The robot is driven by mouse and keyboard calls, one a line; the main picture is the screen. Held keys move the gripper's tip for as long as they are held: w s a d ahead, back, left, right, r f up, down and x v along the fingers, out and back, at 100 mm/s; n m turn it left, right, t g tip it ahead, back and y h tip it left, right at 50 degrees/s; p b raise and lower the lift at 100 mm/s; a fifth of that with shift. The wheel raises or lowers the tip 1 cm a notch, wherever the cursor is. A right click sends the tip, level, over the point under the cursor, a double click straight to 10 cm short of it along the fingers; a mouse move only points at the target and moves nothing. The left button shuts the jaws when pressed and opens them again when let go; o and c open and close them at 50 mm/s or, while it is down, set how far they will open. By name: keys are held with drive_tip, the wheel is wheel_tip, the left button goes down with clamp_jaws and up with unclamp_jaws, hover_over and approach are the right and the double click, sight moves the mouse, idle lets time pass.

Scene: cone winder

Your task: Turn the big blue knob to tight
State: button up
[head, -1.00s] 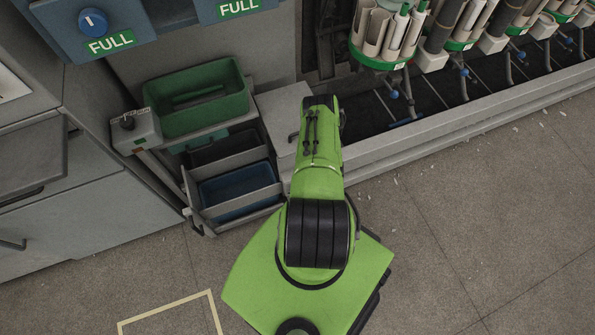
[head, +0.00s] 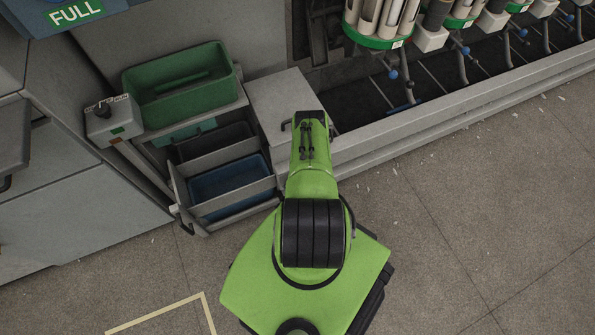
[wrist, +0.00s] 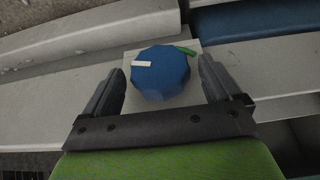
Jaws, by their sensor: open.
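The big blue knob (wrist: 161,74) shows in the wrist view on a pale square plate (wrist: 133,54). It has a white pointer mark on its upper left, pointing left. A green mark (wrist: 186,50) lies at its upper right edge on the plate. My gripper (wrist: 163,88) is open, with one dark finger left of the knob and one right of it. I see a gap between each finger and the knob; how deep the fingers reach is hard to tell. In the head view my arm hides the gripper and the knob.
A cart with a green bin (head: 180,85) and a blue bin (head: 230,187) stands left of my arm, with a grey control box (head: 113,120) beside it. The winder's row of cones (head: 385,22) is at the upper right.

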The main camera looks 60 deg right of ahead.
drive_tip(key=shift+c, duration=0.2)
drive_tip(key=c, duration=1)
drive_tip(key=shift+s+d+t+y, duration=0.2)
drive_tip(key=shift+d+t+y, duration=0.1)
drive_tip(key=shift+t+y, duration=0.4)
drive_tip(key=shift+m+t+y, duration=0.4)
drive_tip(key=shift+t+y, duration=0.1)
drive_tip(key=shift+y, duration=0.6)
drive_tip(key=o, duration=1)
drive_tip(key=shift+o, duration=0.2)
drive_tip(key=p+v, duration=0.7)
drive_tip(key=v, duration=0.8)
drive_tip(key=shift+s+r, duration=0.2)
drive_tip(key=shift+r, duration=0.1)
drive_tip(key=shift+d, duration=0.1)
